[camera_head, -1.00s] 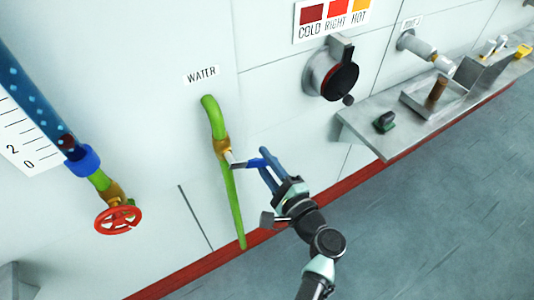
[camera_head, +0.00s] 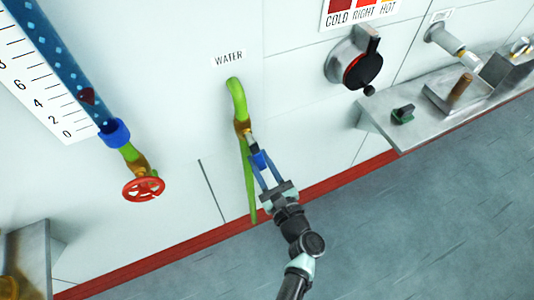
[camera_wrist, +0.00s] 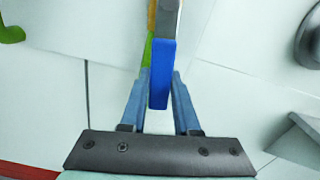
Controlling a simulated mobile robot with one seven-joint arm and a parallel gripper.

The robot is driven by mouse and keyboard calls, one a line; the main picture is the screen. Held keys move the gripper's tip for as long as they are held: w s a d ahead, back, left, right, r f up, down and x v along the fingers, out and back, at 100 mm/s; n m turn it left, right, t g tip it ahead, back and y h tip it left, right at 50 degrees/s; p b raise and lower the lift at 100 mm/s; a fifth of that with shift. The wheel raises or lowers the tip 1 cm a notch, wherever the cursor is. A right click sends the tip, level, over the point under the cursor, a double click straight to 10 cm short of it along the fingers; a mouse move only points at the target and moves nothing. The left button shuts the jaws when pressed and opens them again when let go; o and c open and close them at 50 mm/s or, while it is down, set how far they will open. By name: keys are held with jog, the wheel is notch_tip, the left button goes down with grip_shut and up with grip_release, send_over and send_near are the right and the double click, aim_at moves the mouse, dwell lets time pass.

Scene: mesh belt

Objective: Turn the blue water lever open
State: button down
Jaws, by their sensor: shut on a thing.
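The blue water lever (camera_head: 258,160) joins a brass valve (camera_head: 242,127) on a green pipe (camera_head: 236,98) under the WATER label (camera_head: 229,58). The lever now slants down and slightly right from the valve, near the line of the pipe. My gripper (camera_head: 265,171) is shut on the lever's blue end. In the wrist view the blue lever handle (camera_wrist: 160,75) lies between the two blue fingers of my gripper (camera_wrist: 159,92). The fingers partly cover the lever in the head view.
A red handwheel (camera_head: 143,189) and a blue scaled tube (camera_head: 62,70) are on the wall at left. A black-faced dial (camera_head: 362,70) is at upper right. A metal shelf (camera_head: 400,130) with small items juts out at right. Open floor (camera_head: 400,230) lies below.

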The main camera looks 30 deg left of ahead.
jog(key=shift+s+a+f+m+p, duration=0.1)
jog(key=shift+s+a+m+p, duration=0.35)
jog(key=shift+m, duration=0.45)
jog(key=shift+s, duration=0.1)
jog(key=c, duration=0.6)
grip_release()
jog(key=shift+c, duration=0.2)
jog(key=v, duration=1.3)
jog(key=shift+b, duration=0.3)
